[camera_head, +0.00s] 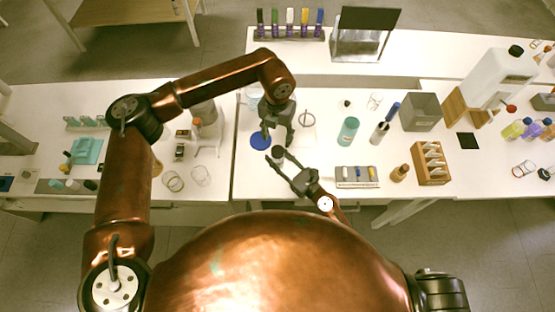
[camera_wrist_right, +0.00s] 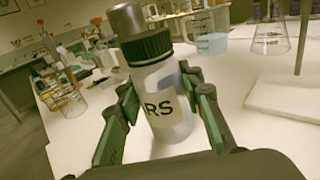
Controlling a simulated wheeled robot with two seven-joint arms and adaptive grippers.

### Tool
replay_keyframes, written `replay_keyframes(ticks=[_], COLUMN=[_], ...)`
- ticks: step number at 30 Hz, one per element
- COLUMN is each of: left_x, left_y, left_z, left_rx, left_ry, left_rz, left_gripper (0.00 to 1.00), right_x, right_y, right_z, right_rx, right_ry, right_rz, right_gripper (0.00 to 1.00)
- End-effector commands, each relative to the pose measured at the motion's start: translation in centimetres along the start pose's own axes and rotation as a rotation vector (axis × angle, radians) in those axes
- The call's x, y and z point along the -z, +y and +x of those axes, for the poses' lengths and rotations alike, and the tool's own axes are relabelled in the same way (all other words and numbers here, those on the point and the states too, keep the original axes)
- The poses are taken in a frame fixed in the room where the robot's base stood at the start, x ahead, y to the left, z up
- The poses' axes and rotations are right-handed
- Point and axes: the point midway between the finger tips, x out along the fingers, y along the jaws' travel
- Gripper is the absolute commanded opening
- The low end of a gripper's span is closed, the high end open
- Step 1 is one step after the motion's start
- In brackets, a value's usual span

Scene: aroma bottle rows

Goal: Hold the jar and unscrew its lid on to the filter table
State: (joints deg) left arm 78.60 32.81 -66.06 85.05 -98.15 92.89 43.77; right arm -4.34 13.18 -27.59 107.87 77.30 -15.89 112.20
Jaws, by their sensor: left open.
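The white jar (camera_wrist_right: 168,105) has a label reading "RS" and a ribbed black lid (camera_wrist_right: 147,46) with a grey cylinder on top. The lid is on the jar. My right gripper (camera_wrist_right: 160,95) has a finger on each side of the jar body and appears shut on it. In the head view, the jar (camera_head: 278,152) shows as a small grey top at the tips of my right gripper (camera_head: 279,157). My left gripper (camera_head: 278,138) is open, pointing down, just behind the jar, with nothing seen in it. I cannot tell which thing is the filter table.
A blue disc (camera_head: 259,142) lies left of the jar. A ring stand (camera_head: 307,119) stands behind right. A teal bottle (camera_head: 348,130), a small rack (camera_head: 356,176) and a grey box (camera_head: 420,112) stand to the right. A beaker (camera_wrist_right: 209,42) with blue liquid stands beyond.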

Motion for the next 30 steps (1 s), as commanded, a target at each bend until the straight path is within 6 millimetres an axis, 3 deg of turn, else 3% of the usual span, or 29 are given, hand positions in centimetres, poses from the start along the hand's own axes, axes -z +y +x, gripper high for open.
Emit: replay_keyframes(ticks=[13, 23, 30], left_x=[0.04, 0.05, 0.06], left_y=[-0.07, -0.07, -0.10], left_z=[-0.06, -0.08, -0.11], left_rx=[0.000, 0.000, 0.000], left_ry=[-0.001, -0.001, -0.001], left_rz=[0.002, 0.049, 0.407], left_gripper=[0.47, 0.47, 0.47], right_x=[0.02, 0.01, 0.00], right_y=[0.04, 0.04, 0.04], right_z=[-0.04, -0.05, -0.05], right_rx=[0.000, 0.000, 0.000], right_ry=[0.000, 0.000, 0.000], right_rz=[0.000, 0.000, 0.000], right_gripper=[0.00, 0.00, 0.00])
